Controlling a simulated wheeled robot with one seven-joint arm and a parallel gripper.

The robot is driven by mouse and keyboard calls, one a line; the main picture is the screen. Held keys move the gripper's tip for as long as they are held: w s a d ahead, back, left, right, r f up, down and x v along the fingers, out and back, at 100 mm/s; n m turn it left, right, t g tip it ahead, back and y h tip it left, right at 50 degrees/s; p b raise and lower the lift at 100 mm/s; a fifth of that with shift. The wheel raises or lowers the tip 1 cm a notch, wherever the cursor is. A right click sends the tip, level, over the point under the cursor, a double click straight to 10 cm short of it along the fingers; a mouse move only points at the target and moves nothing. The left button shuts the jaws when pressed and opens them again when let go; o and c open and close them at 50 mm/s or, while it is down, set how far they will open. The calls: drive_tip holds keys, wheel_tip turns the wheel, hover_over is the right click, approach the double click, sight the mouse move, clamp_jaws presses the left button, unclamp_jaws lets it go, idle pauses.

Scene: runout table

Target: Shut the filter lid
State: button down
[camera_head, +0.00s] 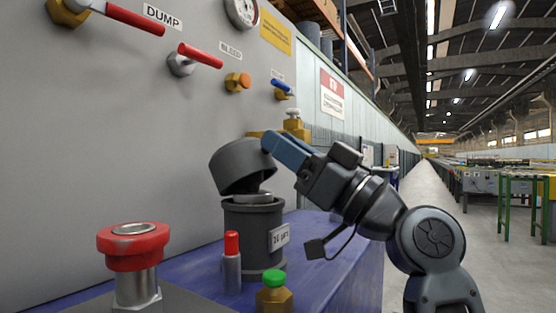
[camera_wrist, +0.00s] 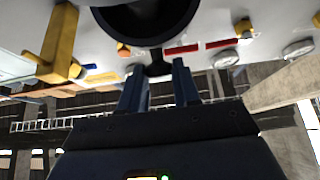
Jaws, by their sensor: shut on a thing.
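The filter lid (camera_head: 238,170) is a dark grey cap, tilted up and open above the filter housing (camera_head: 250,238), a dark grey cylinder with a "16 bar" style label. A lighter metal part shows in the housing's mouth. My gripper (camera_head: 270,145) reaches in from the right, its blue fingers at the lid's upper right edge. In the wrist view the dark round lid (camera_wrist: 150,22) fills the top, and a small dark tab runs from it between my two fingers (camera_wrist: 159,75). My gripper is shut on this tab. The fingers hide part of it in the head view.
A red-topped metal fitting (camera_head: 133,245), a red-capped grey piece (camera_head: 231,265) and a green-capped brass fitting (camera_head: 274,292) stand near the housing on the blue table (camera_head: 340,262). A grey panel with red dump (camera_head: 135,18) and bleed (camera_head: 200,55) handles rises behind.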

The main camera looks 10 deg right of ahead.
drive_tip(key=shift+s+d+f+b, duration=0.1)
drive_tip(key=shift+f+b, duration=0.3)
drive_tip(key=shift+f, duration=0.15)
drive_tip(key=shift+s+d+f+b, duration=0.1)
drive_tip(key=shift+f+b, duration=0.25)
drive_tip(key=shift+f, duration=0.2)
drive_tip(key=c, duration=1.2)
unclamp_jaws()
drive_tip(key=shift+a+f, duration=0.1)
drive_tip(key=o, duration=0.3)
drive_tip(key=shift+o, duration=0.2)
